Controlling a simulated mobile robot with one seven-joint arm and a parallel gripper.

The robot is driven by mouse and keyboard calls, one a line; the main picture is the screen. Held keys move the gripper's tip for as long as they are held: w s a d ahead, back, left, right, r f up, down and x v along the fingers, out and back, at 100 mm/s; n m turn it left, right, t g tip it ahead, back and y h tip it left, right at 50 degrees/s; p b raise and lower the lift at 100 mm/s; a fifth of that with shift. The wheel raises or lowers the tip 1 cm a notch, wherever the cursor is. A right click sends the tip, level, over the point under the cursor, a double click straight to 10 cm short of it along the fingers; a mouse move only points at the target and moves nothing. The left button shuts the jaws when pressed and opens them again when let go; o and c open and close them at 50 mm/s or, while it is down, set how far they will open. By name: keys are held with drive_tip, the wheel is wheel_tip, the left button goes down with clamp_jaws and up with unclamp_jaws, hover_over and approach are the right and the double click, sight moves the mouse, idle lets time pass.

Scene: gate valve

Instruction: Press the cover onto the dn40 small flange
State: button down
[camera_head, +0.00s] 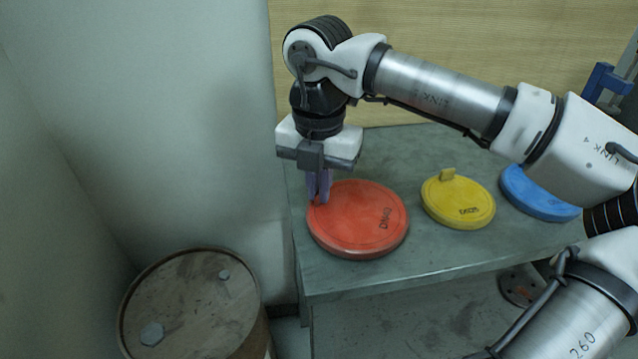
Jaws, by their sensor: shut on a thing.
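A round red cover (358,220) with dark lettering that looks like DN40 lies on the grey-green table (285,165). My gripper (318,200) points straight down at the upper left part of the red cover. Its purple fingers are shut on the cover's tab, which they mostly hide. The cover looks flat on the table, and I cannot tell whether it is lifted at all. A dark round plate with holes (520,286), perhaps a flange, shows low at the right beyond the table's front edge, partly hidden by my arm.
A yellow cover (458,203) with an upright tab lies right of the red one. A blue cover (540,195) lies farther right, partly behind my arm. A rusty barrel (190,310) stands at lower left by the grey wall. A blue clamp-like part (606,82) is at upper right.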

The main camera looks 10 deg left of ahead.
drive_tip(key=c, duration=1.5)
unclamp_jaws()
